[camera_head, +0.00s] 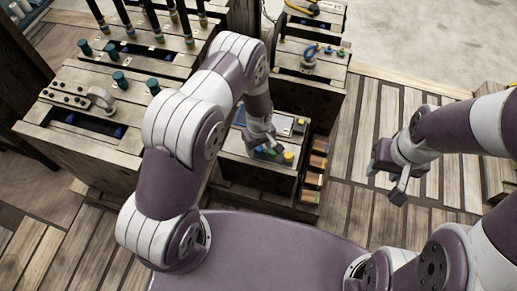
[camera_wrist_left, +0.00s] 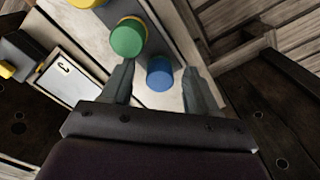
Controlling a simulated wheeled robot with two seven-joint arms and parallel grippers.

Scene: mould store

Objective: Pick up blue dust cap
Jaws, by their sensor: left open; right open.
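The blue dust cap (camera_wrist_left: 159,73) is a short round cylinder on a pale strip. In the left wrist view it lies between the two fingers of my left gripper (camera_wrist_left: 158,70), with gaps visible on both sides. A green cap (camera_wrist_left: 128,38) stands beside it, close to the left finger. A yellow cap (camera_wrist_left: 88,3) is at the top edge. In the head view my left gripper (camera_head: 262,140) hangs open over the caps and partly hides them; the yellow cap (camera_head: 288,157) shows to the right. My right gripper (camera_head: 386,185) is open and empty, away from the caps.
A white plate marked C (camera_wrist_left: 75,75) lies left of the caps in the wrist view. Drawers with coloured fronts (camera_head: 315,163) are right of the caps. A wooden bench (camera_head: 62,135) with several dark green knobs stands left. Plank floor (camera_head: 345,200) is clear.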

